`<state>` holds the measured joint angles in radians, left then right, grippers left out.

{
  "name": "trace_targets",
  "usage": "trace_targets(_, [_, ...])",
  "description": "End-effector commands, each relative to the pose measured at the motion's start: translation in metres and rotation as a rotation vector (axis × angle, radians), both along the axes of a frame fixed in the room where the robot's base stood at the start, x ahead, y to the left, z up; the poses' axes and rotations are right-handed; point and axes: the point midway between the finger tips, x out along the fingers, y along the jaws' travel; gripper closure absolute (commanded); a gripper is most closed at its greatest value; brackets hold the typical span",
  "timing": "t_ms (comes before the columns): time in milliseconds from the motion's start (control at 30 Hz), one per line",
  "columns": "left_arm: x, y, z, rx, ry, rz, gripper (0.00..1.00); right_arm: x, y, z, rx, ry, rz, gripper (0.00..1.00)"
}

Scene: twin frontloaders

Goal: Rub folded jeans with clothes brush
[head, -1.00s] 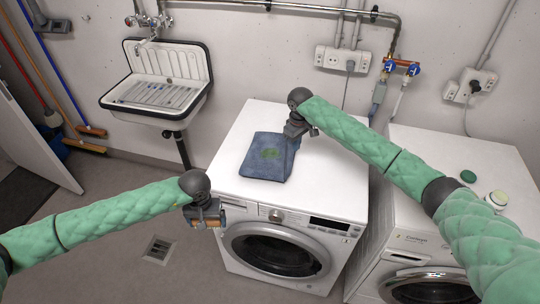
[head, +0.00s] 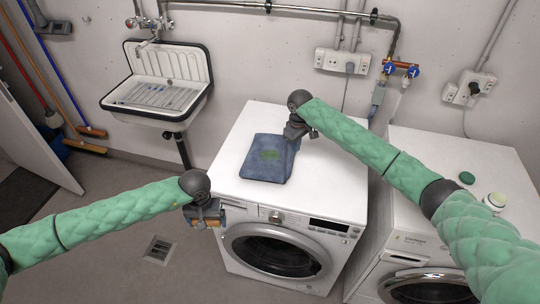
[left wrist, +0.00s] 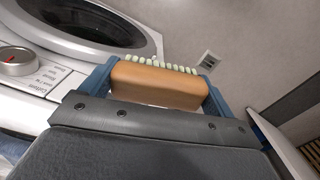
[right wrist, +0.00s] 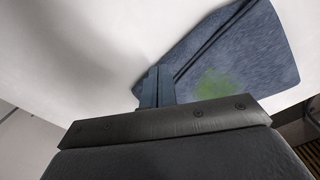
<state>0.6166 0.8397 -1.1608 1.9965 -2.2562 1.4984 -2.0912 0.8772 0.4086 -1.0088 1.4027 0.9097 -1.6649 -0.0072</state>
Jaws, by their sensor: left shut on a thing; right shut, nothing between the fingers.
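The folded blue jeans (head: 262,168) lie on top of the left white washing machine. A green stain (head: 270,155) marks them, and it also shows in the right wrist view (right wrist: 212,84). My left gripper (head: 208,222) is shut on the clothes brush (left wrist: 160,84), which has a tan wooden back and pale bristles. It hangs in front of the left machine's front edge, apart from the jeans. My right gripper (head: 289,136) is shut and empty at the upper right edge of the jeans. In the right wrist view its closed fingers (right wrist: 157,88) overlap the jeans' edge; contact is unclear.
The left machine's white top (head: 330,180) is clear around the jeans. A second washing machine (head: 440,170) on the right carries a green lid (head: 467,177) and a small jar (head: 495,200). A sink (head: 158,85) hangs on the back wall. Brooms lean at the left.

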Motion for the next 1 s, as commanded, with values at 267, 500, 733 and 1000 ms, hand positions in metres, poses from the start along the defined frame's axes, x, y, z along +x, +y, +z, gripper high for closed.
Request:
trace_targets(267, [0.0, 0.0, 0.021, 0.0, 0.0, 0.0, 0.4, 0.0, 0.0, 0.022, 0.001, 0.001, 0.0, 1.0])
trace_targets(500, [0.0, 0.0, 0.036, 0.0, 0.0, 0.0, 0.4, 0.0, 0.0, 0.037, 0.001, 0.001, 0.0, 1.0])
trace_targets(733, [0.0, 0.0, 0.048, 0.0, 0.0, 0.0, 0.4, 0.0, 0.0, 0.049, 0.001, 0.0, 0.0, 1.0])
trace_targets(1000, [0.0, 0.0, 0.047, 0.0, 0.0, 0.0, 0.4, 0.0, 0.0, 0.049, 0.0, 0.0, 0.0, 1.0])
